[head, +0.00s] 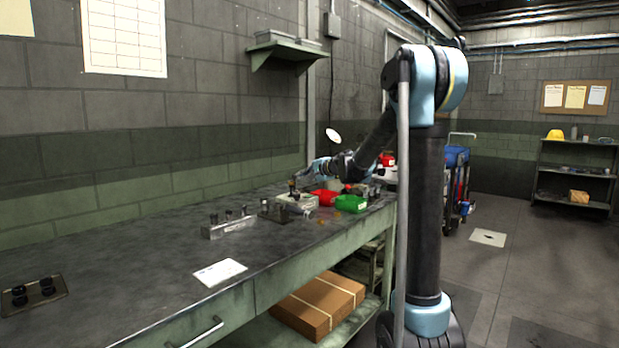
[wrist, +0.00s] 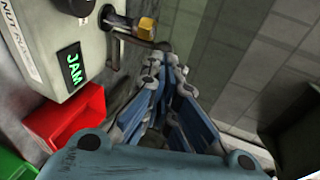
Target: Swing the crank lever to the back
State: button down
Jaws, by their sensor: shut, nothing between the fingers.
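The bolt former is a pale grey machine (wrist: 62,32) at the upper left of the wrist view, with a display reading JAM in green. A dark crank lever (wrist: 138,40) sticks out from its side, by a brass-yellow block (wrist: 147,27). My gripper (wrist: 165,62) is shut and empty, with its blue and grey fingers pointing at the lever's outer end. The tips look close to the lever; whether they touch it I cannot tell. In the head view the machine (head: 297,201) is small on the bench, and my gripper (head: 293,183) is above its left side. The lever is too small to make out there.
A red bin (wrist: 75,118) and a green bin (wrist: 17,165) stand beside the machine; the head view shows the green bin (head: 351,204) too. A metal block with black knobs (head: 229,226) sits left of the machine on the bench (head: 120,262). The block wall is behind.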

jog(key=shift+w+a+f, duration=0.25)
jog(key=shift+w+a, duration=0.15)
jog(key=shift+w, duration=0.05)
